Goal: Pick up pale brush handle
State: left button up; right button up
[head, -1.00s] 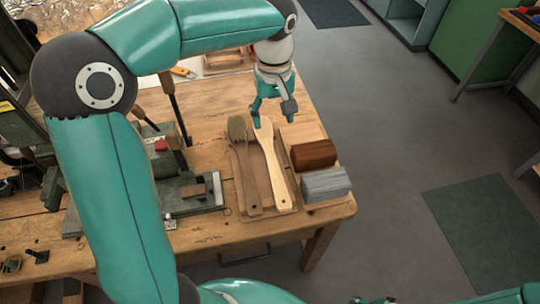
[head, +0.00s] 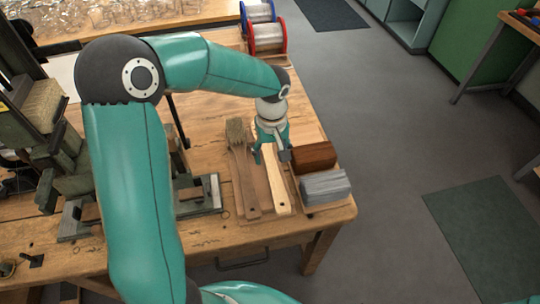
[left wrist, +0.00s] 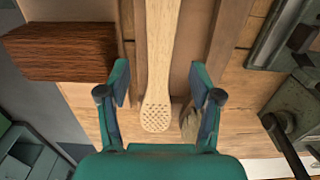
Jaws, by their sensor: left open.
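The pale brush handle (head: 280,188) lies on a wooden tray (head: 262,208) on the workbench, beside a darker brush (head: 243,170). In the left wrist view the pale handle (left wrist: 160,60) runs between my open fingers, its wide end dotted with holes. My left gripper (head: 270,158) is open over the wide end of the handle, one finger on each side in the wrist view (left wrist: 160,88). I cannot tell whether the fingers touch it. The wide end is hidden by the gripper in the head view. My right gripper is not in view.
A reddish-brown block (head: 314,157) and a grey block (head: 325,187) stand close to the right of the tray. A dark metal fixture (head: 198,195) stands to its left. Wire spools (head: 266,36) stand at the back.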

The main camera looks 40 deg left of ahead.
aim_at(272, 166)
pick_arm(q)
notch_tip(272, 166, down, 4)
jog(key=shift+d+f, duration=0.1)
jog(key=shift+f, duration=0.1)
jog(key=shift+c, duration=0.2)
grip_shut()
jog(key=shift+r, duration=0.25)
